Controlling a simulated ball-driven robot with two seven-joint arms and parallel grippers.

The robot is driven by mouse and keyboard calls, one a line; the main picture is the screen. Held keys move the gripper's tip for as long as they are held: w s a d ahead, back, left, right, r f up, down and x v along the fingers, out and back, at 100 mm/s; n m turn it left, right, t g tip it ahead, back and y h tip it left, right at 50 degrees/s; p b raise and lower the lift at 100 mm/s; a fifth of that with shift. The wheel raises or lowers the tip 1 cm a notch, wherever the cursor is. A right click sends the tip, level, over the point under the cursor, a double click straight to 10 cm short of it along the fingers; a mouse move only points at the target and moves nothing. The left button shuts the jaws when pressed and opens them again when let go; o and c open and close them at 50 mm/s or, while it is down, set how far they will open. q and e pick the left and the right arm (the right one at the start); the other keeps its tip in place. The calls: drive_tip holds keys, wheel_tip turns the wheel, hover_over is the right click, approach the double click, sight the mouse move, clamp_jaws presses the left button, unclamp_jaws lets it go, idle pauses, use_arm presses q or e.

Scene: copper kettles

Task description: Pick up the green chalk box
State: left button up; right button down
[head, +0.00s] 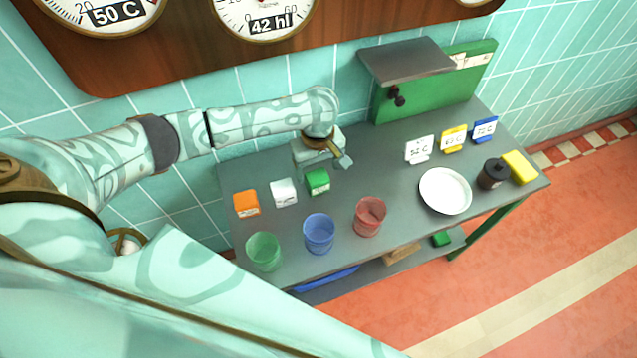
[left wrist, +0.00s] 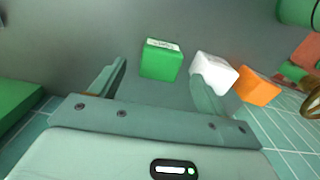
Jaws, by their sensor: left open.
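The green chalk box (head: 317,182) stands on the grey table at the right end of a row with a white box (head: 284,192) and an orange box (head: 246,204). My left gripper (head: 325,160) is open and empty above and just behind the green box. In the left wrist view the green box (left wrist: 161,60) shows ahead of the gap between my open fingers (left wrist: 158,72), with its pale label towards the top. The white box (left wrist: 213,72) is partly behind one finger, and the orange box (left wrist: 257,87) lies beyond it. My right gripper is not in view.
Green (head: 264,251), blue (head: 319,233) and red (head: 370,215) cups stand along the table's front. A white plate (head: 445,191), a black canister (head: 493,173), a yellow block (head: 519,167) and number cards (head: 419,149) are at the right. A green hooded board (head: 430,95) stands behind.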

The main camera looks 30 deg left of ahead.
sight(317, 176)
use_arm(q)
wheel_tip(317, 176, down, 5)
drive_tip(key=b, duration=0.3)
drive_tip(key=shift+a+f+b, duration=0.1)
drive_tip(key=shift+f+b, duration=0.05)
drive_tip(key=shift+b, duration=0.2)
drive_tip(key=shift+w+r, duration=0.1)
drive_tip(key=shift+r, duration=0.1)
drive_tip(key=c, duration=1.2)
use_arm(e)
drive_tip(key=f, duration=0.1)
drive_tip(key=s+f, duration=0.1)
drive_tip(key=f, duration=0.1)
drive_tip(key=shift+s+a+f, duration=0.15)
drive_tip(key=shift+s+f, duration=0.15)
